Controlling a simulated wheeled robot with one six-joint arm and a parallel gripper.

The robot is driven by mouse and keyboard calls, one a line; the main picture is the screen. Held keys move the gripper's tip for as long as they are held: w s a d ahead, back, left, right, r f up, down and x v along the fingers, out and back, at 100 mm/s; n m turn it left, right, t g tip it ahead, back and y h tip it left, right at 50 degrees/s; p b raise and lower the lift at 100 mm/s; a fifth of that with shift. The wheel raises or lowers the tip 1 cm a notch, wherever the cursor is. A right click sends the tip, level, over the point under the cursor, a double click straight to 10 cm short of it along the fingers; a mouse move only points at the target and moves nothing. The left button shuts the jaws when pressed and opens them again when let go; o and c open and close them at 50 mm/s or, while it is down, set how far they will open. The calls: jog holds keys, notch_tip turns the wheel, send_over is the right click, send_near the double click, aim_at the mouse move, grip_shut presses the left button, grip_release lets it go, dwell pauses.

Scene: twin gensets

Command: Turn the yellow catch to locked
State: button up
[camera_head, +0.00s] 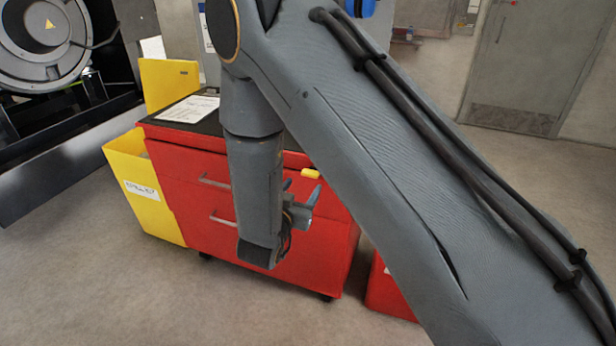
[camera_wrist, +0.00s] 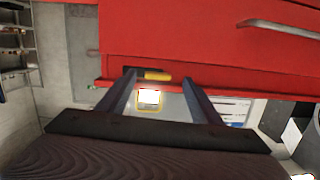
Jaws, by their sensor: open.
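The yellow catch (camera_head: 311,173) is a small bar on the upper right of the red drawer cabinet's (camera_head: 290,240) front. It lies roughly level in the head view. In the wrist view the catch (camera_wrist: 157,76) shows between the tips of my two fingers, near the edge of the red cabinet (camera_wrist: 200,50). My gripper (camera_head: 301,190) is open, just below and in front of the catch in the head view; it also shows in the wrist view (camera_wrist: 158,84). I see no contact, but the exact gap is hard to tell. The catch's locked mark is not readable.
Drawer handles (camera_head: 215,182) stick out of the cabinet front. A yellow bin (camera_head: 140,185) stands at its left, and a red box (camera_head: 388,290) at its right. A paper sheet (camera_head: 188,109) lies on top. The floor (camera_head: 120,290) in front is clear.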

aim_at(309, 175)
jog(key=shift+t+h, duration=0.7)
jog(key=shift+t, duration=0.1)
jog(key=x, duration=0.2)
jog(key=p+x, duration=0.1)
jog(key=x, duration=0.2)
jog(key=shift+w+r, duration=0.25)
grip_shut()
